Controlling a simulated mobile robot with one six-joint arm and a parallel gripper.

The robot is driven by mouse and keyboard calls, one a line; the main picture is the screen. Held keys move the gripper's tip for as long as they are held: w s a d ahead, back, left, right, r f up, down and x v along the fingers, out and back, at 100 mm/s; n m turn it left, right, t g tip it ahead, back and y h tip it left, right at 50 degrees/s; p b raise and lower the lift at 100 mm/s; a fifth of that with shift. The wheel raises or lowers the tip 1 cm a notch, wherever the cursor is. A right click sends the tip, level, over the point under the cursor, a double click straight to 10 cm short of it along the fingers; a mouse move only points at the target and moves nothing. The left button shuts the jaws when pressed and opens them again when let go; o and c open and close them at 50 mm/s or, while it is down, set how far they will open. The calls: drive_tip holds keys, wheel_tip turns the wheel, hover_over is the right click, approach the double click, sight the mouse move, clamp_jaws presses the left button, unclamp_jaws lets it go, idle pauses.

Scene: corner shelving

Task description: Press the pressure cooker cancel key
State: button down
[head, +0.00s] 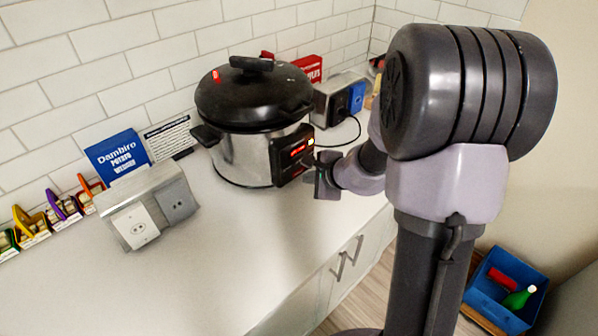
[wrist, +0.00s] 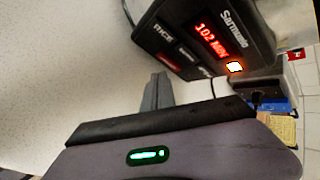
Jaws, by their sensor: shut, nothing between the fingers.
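The pressure cooker (head: 228,156) stands on the counter, steel with a black lid. Its black control panel (head: 291,155) faces my arm. In the wrist view the panel (wrist: 215,18) fills the upper right, with a red lit display reading about 102 MIN (wrist: 211,40). Below the display are a RICE key (wrist: 163,32), other dark keys, a dark red key (wrist: 167,61) and a glowing orange-white light (wrist: 235,67). No cancel label is readable. My gripper (head: 313,162) is shut and empty, close to the panel. Its fingertips (wrist: 158,82) appear just short of the red key; I cannot tell whether they touch.
A socket box (head: 145,210) stands on the counter left of the cooker, with a blue Dambiro box (head: 117,154) behind it. Another socket box (head: 342,97) with a plugged black cord is right of the cooker. The front counter is clear. A blue crate (head: 508,283) is on the floor.

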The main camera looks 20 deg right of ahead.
idle(0.4)
drive_tip(key=shift+w+a, duration=0.15)
drive_tip(key=shift+w, duration=0.25)
drive_tip(key=shift+w+a+b, duration=0.15)
drive_tip(key=shift+w+b, duration=0.15)
drive_tip(key=shift+b, duration=0.05)
idle(0.3)
idle(0.4)
drive_tip(key=shift+s+d+b, duration=0.25)
drive_tip(key=shift+s+b, duration=0.1)
drive_tip(key=shift+s, duration=0.35)
drive_tip(key=shift+s+d+b, duration=0.2)
drive_tip(key=shift+s+d, duration=0.1)
drive_tip(key=shift+s, duration=0.5)
drive_tip(key=shift+s+d+b, duration=0.2)
drive_tip(key=shift+s+d, duration=0.1)
drive_tip(key=shift+s, duration=0.5)
drive_tip(key=shift+s+d+b, duration=0.2)
drive_tip(key=shift+s+d, duration=0.1)
drive_tip(key=shift+s, duration=0.5)
